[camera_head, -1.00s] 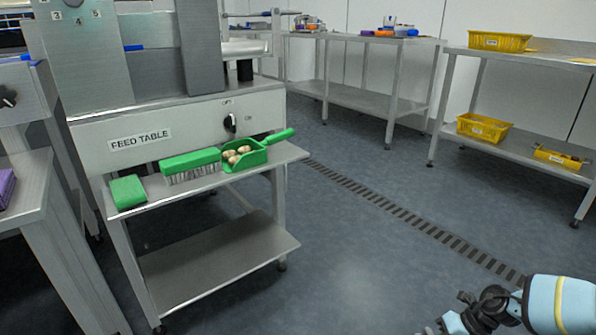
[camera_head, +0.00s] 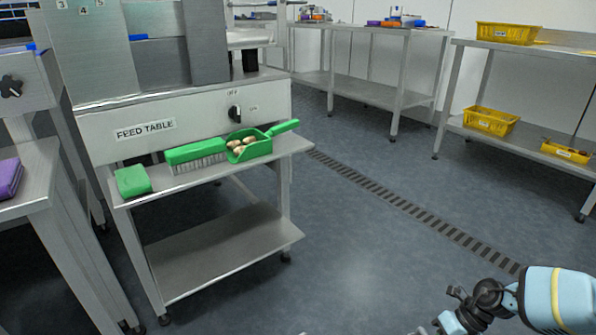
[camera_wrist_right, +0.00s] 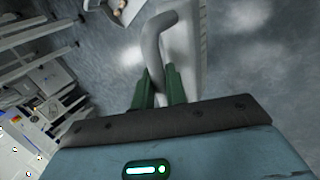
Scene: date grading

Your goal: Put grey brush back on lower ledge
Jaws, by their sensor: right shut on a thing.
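My right gripper (camera_wrist_right: 160,88) is shut on a grey, bent handle, which I take to be the grey brush (camera_wrist_right: 153,45). Its bristles cannot be made out. In the head view my right arm is at the bottom right corner, and the brush does not show there. The feed table stand has a ledge (camera_head: 215,178) under its front panel and a bare lower shelf (camera_head: 215,250) below. I cannot tell which one is the lower ledge. A green brush (camera_head: 196,155), a green scoop (camera_head: 262,148) with pale pieces and a green block (camera_head: 132,181) are on the upper ledge.
A metal table (camera_head: 30,185) with a purple item stands at the left. A rack with yellow crates (camera_head: 490,120) stands at the right. Open floor (camera_head: 370,265) with a drain strip (camera_head: 400,203) lies between the stand and my right arm.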

